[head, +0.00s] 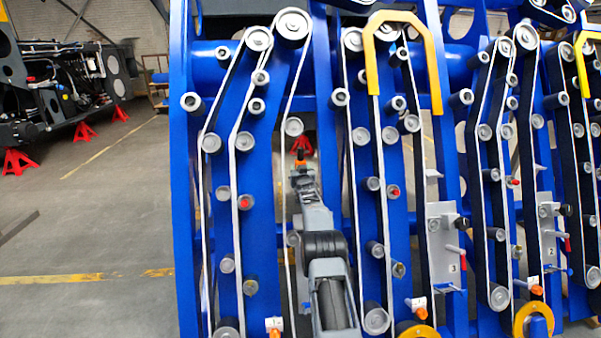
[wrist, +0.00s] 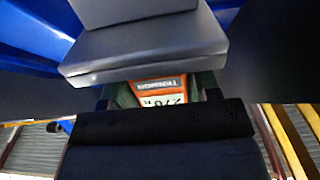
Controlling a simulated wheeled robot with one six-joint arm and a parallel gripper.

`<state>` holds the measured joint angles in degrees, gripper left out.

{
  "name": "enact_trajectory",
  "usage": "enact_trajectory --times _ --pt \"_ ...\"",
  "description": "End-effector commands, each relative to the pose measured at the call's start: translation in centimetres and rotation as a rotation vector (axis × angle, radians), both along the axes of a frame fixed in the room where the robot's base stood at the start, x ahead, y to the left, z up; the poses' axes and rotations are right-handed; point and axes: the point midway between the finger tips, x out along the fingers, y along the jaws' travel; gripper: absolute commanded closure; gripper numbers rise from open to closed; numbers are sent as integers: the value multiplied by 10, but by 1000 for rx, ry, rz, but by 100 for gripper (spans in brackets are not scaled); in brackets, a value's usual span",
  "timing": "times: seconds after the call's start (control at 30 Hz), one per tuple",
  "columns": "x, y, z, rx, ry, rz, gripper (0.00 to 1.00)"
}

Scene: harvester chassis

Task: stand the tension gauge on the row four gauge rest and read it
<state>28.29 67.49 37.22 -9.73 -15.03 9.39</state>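The tension gauge (head: 299,154) shows in the head view as a small orange piece at the tip of my raised arm. In the wrist view the gauge (wrist: 160,92) has an orange face with "TENSION" lettering and a pale display, both upside down. The digits are partly covered by a black bar, so I cannot read them surely. My gripper (head: 301,172) is shut on the gauge, in front of the blue frame's left belt section. I cannot make out the row four gauge rest; my arm covers part of that section.
Belts and many rollers (head: 293,126) line the blue frame (head: 262,215). A yellow handle (head: 375,68) arches at the top. Open floor (head: 95,225) lies to the left.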

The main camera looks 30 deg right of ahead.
Motion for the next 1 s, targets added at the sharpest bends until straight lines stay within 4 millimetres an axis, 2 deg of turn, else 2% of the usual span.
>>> enact_trajectory --times 0.03,0.23,0.67,1.0 --pt "0 0 0 0 0 0 40" --pt "0 0 0 0 1 0 21" --pt "-5 2 -2 1 4 1 21" --pt "-36 17 -1 1 3 0 21"
